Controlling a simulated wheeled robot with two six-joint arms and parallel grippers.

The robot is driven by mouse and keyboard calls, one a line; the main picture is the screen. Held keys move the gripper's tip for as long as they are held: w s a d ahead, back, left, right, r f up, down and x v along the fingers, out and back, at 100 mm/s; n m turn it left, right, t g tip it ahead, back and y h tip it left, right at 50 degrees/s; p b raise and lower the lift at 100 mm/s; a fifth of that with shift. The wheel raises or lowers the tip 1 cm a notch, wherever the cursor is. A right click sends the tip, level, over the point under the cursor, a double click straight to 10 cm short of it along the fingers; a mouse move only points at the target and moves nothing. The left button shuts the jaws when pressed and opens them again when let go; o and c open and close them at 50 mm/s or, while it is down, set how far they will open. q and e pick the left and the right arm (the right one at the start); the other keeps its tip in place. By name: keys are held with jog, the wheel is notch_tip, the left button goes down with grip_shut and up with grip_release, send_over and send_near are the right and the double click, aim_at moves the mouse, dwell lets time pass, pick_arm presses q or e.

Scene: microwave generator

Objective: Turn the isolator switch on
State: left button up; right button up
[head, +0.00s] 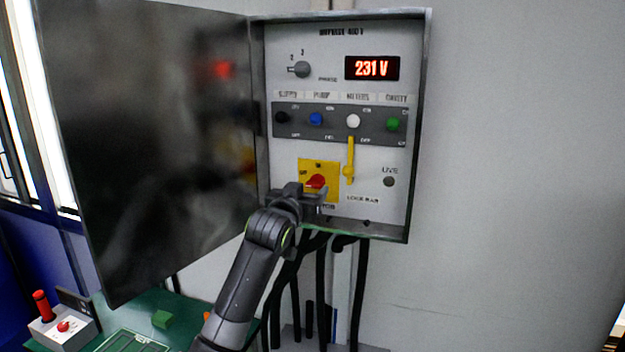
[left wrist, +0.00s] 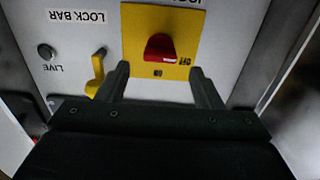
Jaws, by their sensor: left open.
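The isolator switch is a red knob (head: 316,181) on a yellow plate (head: 334,164) at the lower left of the open cabinet panel. The left wrist view shows the red knob (left wrist: 160,47) upside down on its yellow plate (left wrist: 133,27), with ON and OFF marks. Which mark the knob points to is not clear. My left gripper (head: 312,193) is open just in front of and below the knob. In the left wrist view its fingers (left wrist: 161,82) are spread either side of the knob's line, apart from it. My right gripper is out of view.
A yellow lock bar (head: 349,158) stands upright right of the plate; it also shows in the left wrist view (left wrist: 96,76). The display (head: 372,68) reads 231 V. The LIVE lamp (head: 389,181) looks dark. The open cabinet door (head: 150,130) fills the left. Cables (head: 321,285) hang below.

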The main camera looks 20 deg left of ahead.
aim_at(313, 184)
pick_arm(q)
jog(key=shift+w+p, duration=0.75)
jog(key=shift+w, duration=1.4)
jog(key=shift+c, duration=0.4)
jog(key=c, duration=0.9)
